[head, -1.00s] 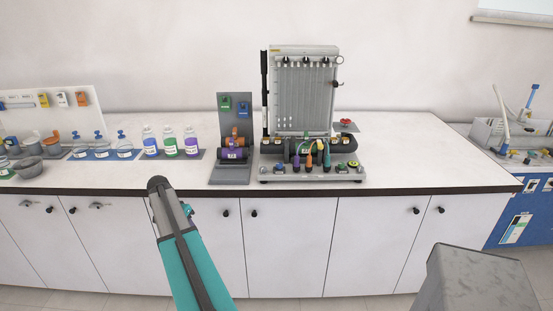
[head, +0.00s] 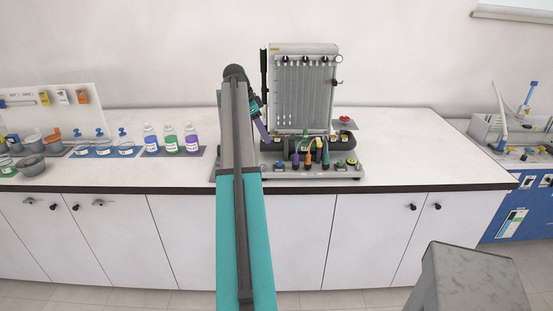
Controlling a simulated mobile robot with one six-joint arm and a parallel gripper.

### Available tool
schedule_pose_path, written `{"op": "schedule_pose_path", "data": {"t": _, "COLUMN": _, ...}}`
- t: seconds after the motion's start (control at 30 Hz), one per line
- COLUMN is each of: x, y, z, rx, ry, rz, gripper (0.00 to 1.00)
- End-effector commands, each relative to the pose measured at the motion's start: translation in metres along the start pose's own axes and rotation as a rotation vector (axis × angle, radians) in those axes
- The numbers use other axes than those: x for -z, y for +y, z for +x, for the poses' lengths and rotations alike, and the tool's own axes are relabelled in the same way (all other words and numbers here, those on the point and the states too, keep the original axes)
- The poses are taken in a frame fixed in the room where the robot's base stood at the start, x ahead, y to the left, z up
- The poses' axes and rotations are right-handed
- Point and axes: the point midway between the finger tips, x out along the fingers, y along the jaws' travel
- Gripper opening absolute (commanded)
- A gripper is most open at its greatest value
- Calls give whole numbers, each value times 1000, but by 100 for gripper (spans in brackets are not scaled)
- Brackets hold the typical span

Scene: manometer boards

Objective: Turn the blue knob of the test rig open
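The test rig (head: 303,90) stands on the white bench, a grey upright board with several vertical tubes above a base strip. A small blue knob (head: 279,164) sits at the left part of the base strip; its turn position is too small to read. My teal and grey arm rises in front of the bench, left of the rig. The arm end is by the rig's left edge, above the blue knob and apart from it.
Purple, orange and teal handled parts (head: 308,158) and a green knob (head: 352,162) crowd the base strip. Bottles (head: 171,143) stand to the left. My arm covers most of the grey stand beside the rig.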

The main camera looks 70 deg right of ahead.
Motion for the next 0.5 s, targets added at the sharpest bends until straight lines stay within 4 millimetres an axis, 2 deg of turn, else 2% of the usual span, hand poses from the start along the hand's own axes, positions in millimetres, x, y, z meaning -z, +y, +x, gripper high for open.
{"op": "schedule_pose_path", "data": {"t": 0.5, "x": 0, "y": 0, "z": 5, "rx": -1, "ry": 0, "rz": 1, "gripper": 40}}
